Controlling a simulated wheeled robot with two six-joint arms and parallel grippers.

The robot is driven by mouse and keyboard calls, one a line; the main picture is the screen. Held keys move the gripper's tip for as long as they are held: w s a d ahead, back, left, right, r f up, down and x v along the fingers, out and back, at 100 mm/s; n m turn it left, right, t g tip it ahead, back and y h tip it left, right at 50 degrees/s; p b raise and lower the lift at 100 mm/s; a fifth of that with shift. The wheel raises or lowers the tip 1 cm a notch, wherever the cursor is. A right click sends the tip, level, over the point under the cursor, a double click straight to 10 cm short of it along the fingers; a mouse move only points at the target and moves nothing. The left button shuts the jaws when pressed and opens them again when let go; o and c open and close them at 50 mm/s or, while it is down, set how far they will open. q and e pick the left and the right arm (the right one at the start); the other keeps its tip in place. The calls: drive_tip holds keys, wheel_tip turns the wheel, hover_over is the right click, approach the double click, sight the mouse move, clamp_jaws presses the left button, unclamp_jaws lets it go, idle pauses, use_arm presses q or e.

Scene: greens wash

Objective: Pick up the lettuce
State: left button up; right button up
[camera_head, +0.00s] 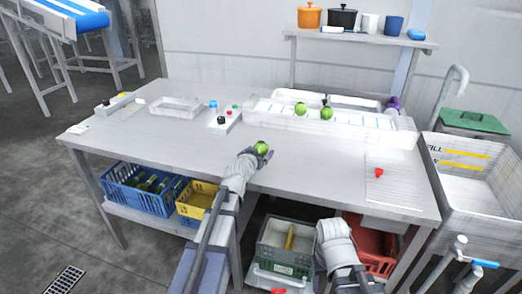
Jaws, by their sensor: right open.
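A round green lettuce (262,148) is at the front middle of the steel worktable. My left gripper (259,155) is right at it, with dark fingers beside the lettuce. I cannot tell whether the fingers press on it or whether it is clear of the tabletop. Two more green heads sit at the long white basin at the back, one on the left (300,109) and one on the right (327,113). My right gripper (334,230) is low in front of the table, above the crates; it is open and its fingers are hard to make out.
The worktable (190,142) is mostly clear at left. The white basin (371,130) runs along its back. A clear tray (176,107) and a button box (224,119) stand behind. Blue (118,188) and yellow (193,211) crates sit below. A sink (485,193) is at right.

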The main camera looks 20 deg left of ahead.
use_arm(q)
drive_tip(key=c, duration=1.2)
drive_tip(key=shift+r, duration=0.15)
